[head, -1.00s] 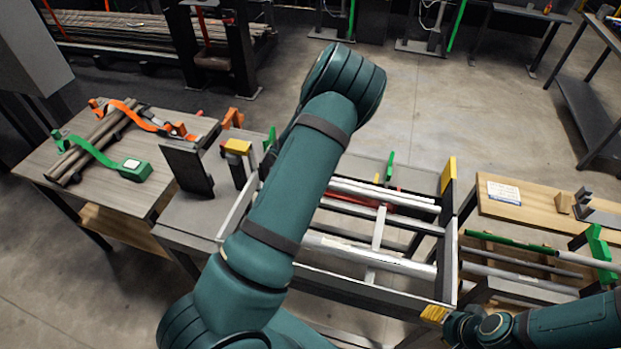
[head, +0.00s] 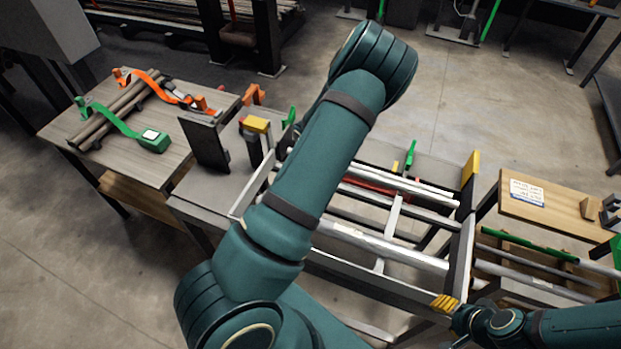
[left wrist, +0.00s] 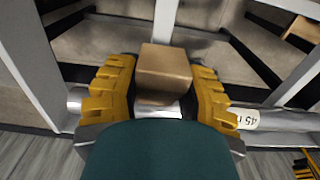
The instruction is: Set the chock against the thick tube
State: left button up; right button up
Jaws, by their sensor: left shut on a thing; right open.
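The chock, a brown wooden block (left wrist: 163,68), sits between the yellow ridged fingers of my left gripper (left wrist: 160,95) in the left wrist view. The gripper is shut on it. A thick silver tube (left wrist: 280,120) with a printed label runs crosswise behind the fingers; whether the chock touches it I cannot tell. In the head view the thick tube (head: 385,250) lies across the grey frame, and my left arm hides the left gripper and chock. My right gripper (head: 446,302) is open by the frame's near right corner.
The frame (head: 458,260) has crossbars and thinner tubes (head: 400,185) at the back. A wooden table (head: 60,130) at left holds strapped pipes (head: 115,112). A clamp with a yellow top (head: 256,126) stands left of the frame. A board with a label (head: 540,200) and more rods are at right.

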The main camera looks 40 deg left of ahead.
pick_arm(q)
jog(key=shift+s+d+f+b, duration=0.15)
jog(key=shift+f+b, duration=0.3)
jog(key=shift+f, duration=0.3)
jog(key=shift+s+a+f+b, duration=0.15)
jog(key=shift+f+b, duration=0.3)
jog(key=shift+f, duration=0.3)
jog(key=shift+s+d+f+b, duration=0.2)
jog(key=shift+s+f+b, duration=0.2)
jog(key=shift+s+b, duration=0.1)
jog(key=shift+s+d+f+b, duration=0.2)
jog(key=shift+s+f+b, duration=0.2)
jog(key=shift+s, duration=0.05)
jog(key=o, duration=1.2)
notch_tip(320, 180, up, 12)
